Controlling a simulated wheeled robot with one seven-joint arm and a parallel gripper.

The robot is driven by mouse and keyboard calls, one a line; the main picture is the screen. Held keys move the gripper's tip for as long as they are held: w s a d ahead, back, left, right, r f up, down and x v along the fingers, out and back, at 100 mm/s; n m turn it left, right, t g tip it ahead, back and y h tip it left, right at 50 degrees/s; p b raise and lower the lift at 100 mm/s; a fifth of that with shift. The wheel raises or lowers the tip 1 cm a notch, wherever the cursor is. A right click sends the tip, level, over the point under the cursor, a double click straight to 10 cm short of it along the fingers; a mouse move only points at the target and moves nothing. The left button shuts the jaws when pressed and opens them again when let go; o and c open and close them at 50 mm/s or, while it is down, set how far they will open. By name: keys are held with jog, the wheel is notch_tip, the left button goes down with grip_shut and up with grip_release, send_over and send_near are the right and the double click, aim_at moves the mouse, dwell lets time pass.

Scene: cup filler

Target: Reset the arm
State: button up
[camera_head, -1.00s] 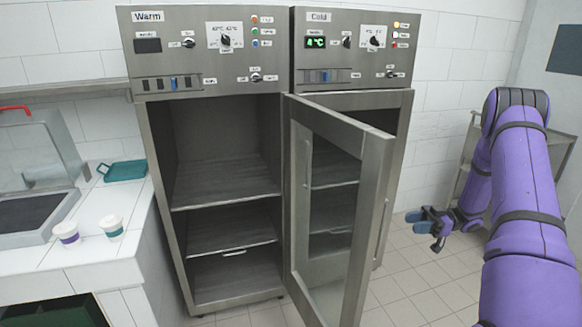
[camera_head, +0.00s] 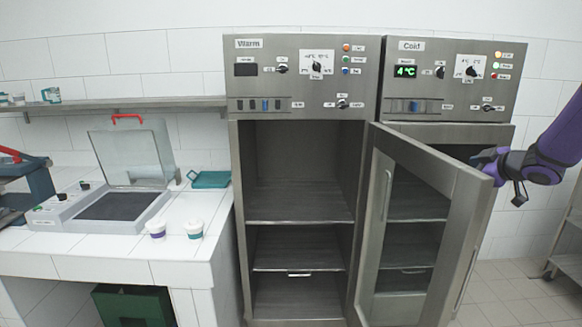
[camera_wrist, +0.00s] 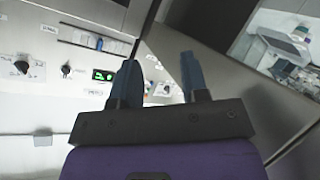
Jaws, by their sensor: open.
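The door stands open, swung toward the camera. I cannot tell whether a finger touches it.
The Warm cabinet (camera_head: 300,75) is open-fronted with bare shelves. Two cups, one purple-banded (camera_head: 156,229) and one teal-banded (camera_head: 194,229), stand on the white counter (camera_head: 120,244). A teal tray (camera_head: 209,179) lies behind them. A metal rack (camera_head: 568,240) stands at the far right.

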jog(key=s+a+r+m+g+h, duration=0.1)
jog(key=s+a+r+m+h, duration=0.25)
jog(key=s+r, duration=0.3)
jog(key=s+a+r+m+g+h, duration=0.1)
jog(key=s+a+r+m+h, duration=0.3)
jog(key=s, duration=0.4)
jog(key=s+a+f+m+g+y, duration=0.1)
jog(key=s+a, duration=0.3)
jog(key=s, duration=0.4)
jog(key=s+a+f+m+g+y, duration=0.1)
jog(key=s+a+g, duration=0.1)
jog(key=s, duration=0.6)
jog(key=s+a+f+m+g+y, duration=0.1)
jog(key=s+a+g+y, duration=0.1)
jog(key=s+a, duration=0.3)
jog(key=s, duration=0.4)
jog(key=shift+a+f+g, duration=0.25)
jog(key=shift+a+g, duration=0.05)
